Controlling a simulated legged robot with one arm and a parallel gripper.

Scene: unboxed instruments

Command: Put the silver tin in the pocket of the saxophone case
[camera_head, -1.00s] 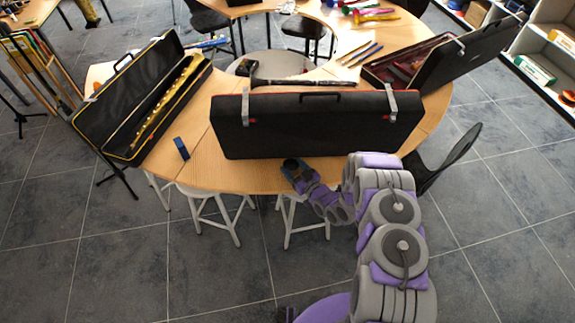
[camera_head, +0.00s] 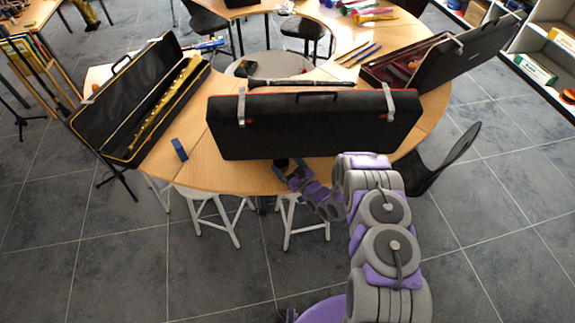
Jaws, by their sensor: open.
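My gripper (camera_head: 284,169) is at the front edge of the table, just in front of the middle black case (camera_head: 315,125). It is open, small in the picture and seen from behind. A small dark round shape lies at its tips; I cannot tell what it is. I cannot make out a silver tin. The left open case (camera_head: 115,98) holds a long gold instrument (camera_head: 170,100) that looks like a straight saxophone. I cannot make out a pocket in it. The middle case stands with its back to me, silver latches at its top, so its inside is hidden.
The wooden table (camera_head: 215,178) curves around a gap. A blue block (camera_head: 180,149) lies between the left and middle cases. A black clarinet-like instrument (camera_head: 300,83) lies behind the middle case. An open case with reddish lining (camera_head: 395,68) is at right. White stools (camera_head: 215,208) stand below.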

